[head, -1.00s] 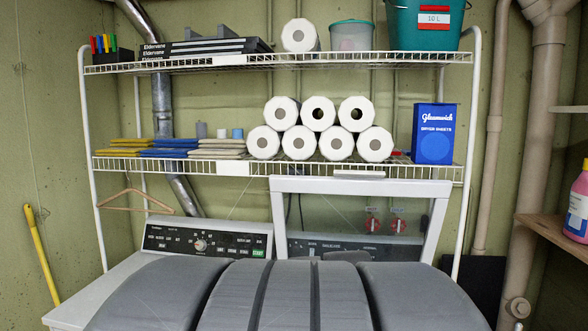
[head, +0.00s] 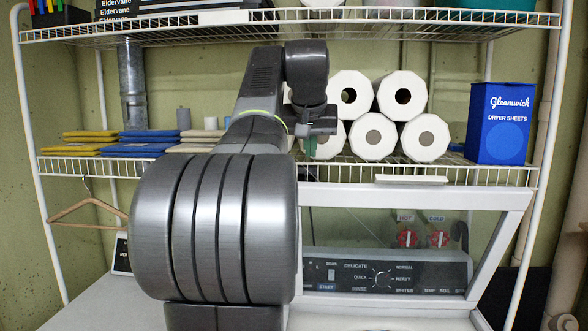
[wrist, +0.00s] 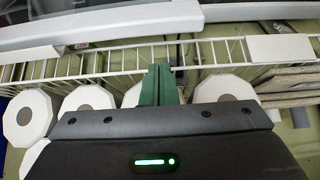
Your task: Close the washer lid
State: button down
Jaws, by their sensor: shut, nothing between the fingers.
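The washer lid (head: 498,245) stands raised at the back of the washer (head: 440,318). It is a white frame around a clear pane, with a pale tab (head: 412,180) on its top edge. The washer's control panel (head: 382,275) shows through the pane. My gripper (head: 310,146) is in front of the lower shelf, above the left part of the lid's top edge. In the wrist view, its green fingers (wrist: 158,85) are together and hold nothing. The lid's white edge (wrist: 130,22) crosses the top of that view, apart from the fingers. My arm hides the lid's left side.
A white wire shelf (head: 345,175) runs close behind the lid and my gripper. It carries paper rolls (head: 372,136), folded cloths (head: 140,143) and a blue dryer-sheet box (head: 500,123). A hanger (head: 85,208) hangs at the left. An upper shelf (head: 400,14) is overhead.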

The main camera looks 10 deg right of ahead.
aim_at(311, 182)
jog(key=x, duration=0.9)
jog(key=shift+w+d+f+p, duration=0.15)
jog(key=shift+w+f+p, duration=0.15)
jog(key=shift+p, duration=0.1)
